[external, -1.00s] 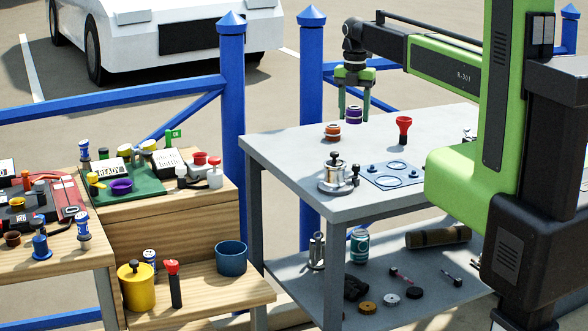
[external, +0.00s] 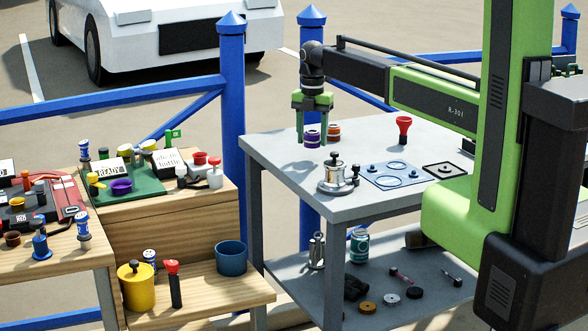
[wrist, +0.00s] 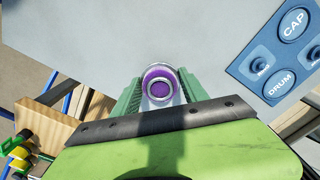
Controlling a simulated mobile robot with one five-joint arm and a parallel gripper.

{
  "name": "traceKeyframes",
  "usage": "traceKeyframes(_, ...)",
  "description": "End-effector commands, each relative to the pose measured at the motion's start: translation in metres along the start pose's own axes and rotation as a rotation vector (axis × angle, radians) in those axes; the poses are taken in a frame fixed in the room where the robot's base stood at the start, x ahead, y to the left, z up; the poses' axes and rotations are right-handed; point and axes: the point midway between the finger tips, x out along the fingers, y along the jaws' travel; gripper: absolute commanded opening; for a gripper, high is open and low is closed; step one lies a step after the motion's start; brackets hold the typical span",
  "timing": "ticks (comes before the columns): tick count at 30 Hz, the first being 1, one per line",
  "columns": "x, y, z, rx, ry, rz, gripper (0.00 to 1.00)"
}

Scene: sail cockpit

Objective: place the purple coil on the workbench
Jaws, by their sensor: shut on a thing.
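The purple coil (external: 312,138) is held upright between the green fingers of my gripper (external: 312,131), over the back left part of the grey workbench (external: 275,148). In the wrist view the coil (wrist: 158,82) shows as a purple ring with a pale rim, with one finger of my gripper (wrist: 157,97) on either side. The grey bench top (wrist: 90,50) lies beneath it. I cannot tell from these views whether the coil touches the top or hangs just above it.
An orange-brown coil (external: 333,132) stands close to the right of the purple coil. A metal pot (external: 338,177), a blue marked panel (external: 390,175), a red funnel (external: 403,130) and a black-outlined square (external: 444,170) are also on the bench. Bare top lies in front of the gripper.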

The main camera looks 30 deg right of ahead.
Motion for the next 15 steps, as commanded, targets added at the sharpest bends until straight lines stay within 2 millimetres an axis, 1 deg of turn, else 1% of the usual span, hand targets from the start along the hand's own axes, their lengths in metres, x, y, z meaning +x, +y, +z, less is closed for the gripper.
traceKeyframes(2, 0.007, 0.000, 0.000, 0.000, 0.000, 0.000, 0.04)
traceKeyframes(6, 0.033, -0.001, 0.000, 0.000, 0.000, 0.000, 0.04)
traceKeyframes(8, 0.042, -0.001, 0.000, 0.000, 0.000, 0.001, 0.04)
traceKeyframes(10, 0.044, -0.001, 0.000, 0.000, 0.000, 0.001, 0.04)
traceKeyframes(15, 0.039, -0.001, 0.000, 0.000, 0.000, 0.001, 0.04)
